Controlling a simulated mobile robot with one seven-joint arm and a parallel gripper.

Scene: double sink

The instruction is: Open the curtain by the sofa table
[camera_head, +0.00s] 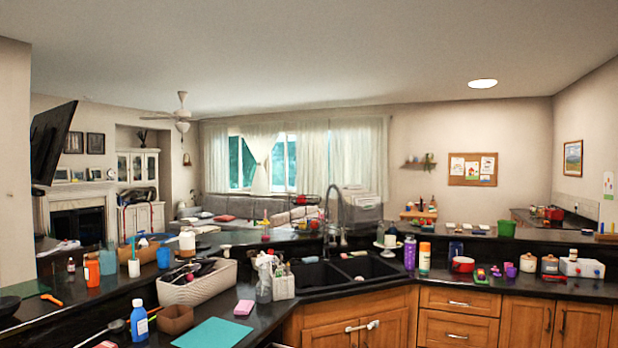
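Pale, sheer curtains (357,160) hang over the window (285,162) on the far wall. They are partly drawn, with turquoise showing through gaps at the left and middle. One panel near the middle is gathered. A grey sofa (236,206) runs along the wall below the curtains. I cannot make out a sofa table clearly, as the raised counter and the things on it block the view there. My gripper is not in view.
A dark counter (345,296) with a double sink (318,275) and a tall faucet (341,213) lies between me and the window. Bottles, a white basket (199,286) and many small items crowd it. Wooden cabinets (459,319) stand below. No free floor shows.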

